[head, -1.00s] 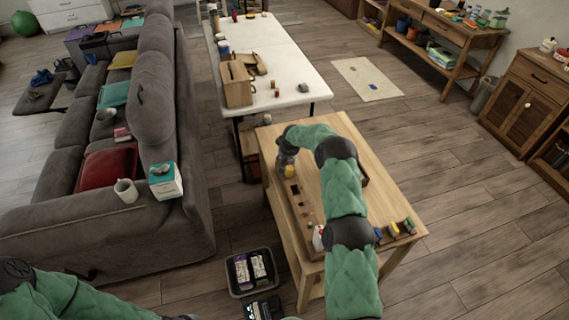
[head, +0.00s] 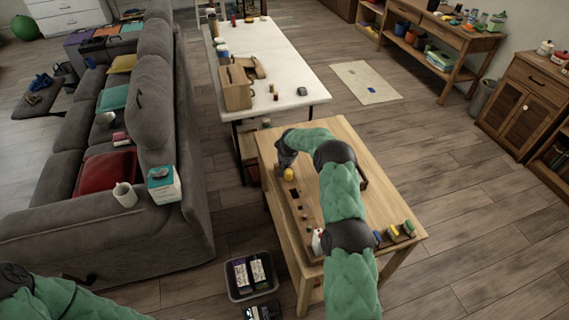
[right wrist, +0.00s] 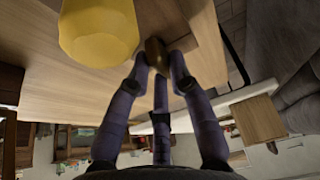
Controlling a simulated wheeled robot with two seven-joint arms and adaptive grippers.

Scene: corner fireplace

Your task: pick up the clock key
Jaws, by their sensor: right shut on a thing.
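My right gripper (head: 286,168) is at the left end of the wooden table's far part, low over the tabletop. In the right wrist view its fingers (right wrist: 157,62) are closed around a small dark brown piece (right wrist: 156,50), which I take to be the clock key. Most of its shape is hidden between the fingertips. I cannot tell whether it still touches the wood. A yellow object (right wrist: 98,30) is close beside the fingers; it also shows in the head view (head: 289,174). My left arm enters at the lower left; its gripper is out of view.
The wooden table (head: 385,190) has small dark items along its left side, a red and white object (head: 317,240), and several coloured blocks (head: 395,233) at the near right. A black bin (head: 250,275) stands on the floor left of it. A grey sofa (head: 150,235) is farther left.

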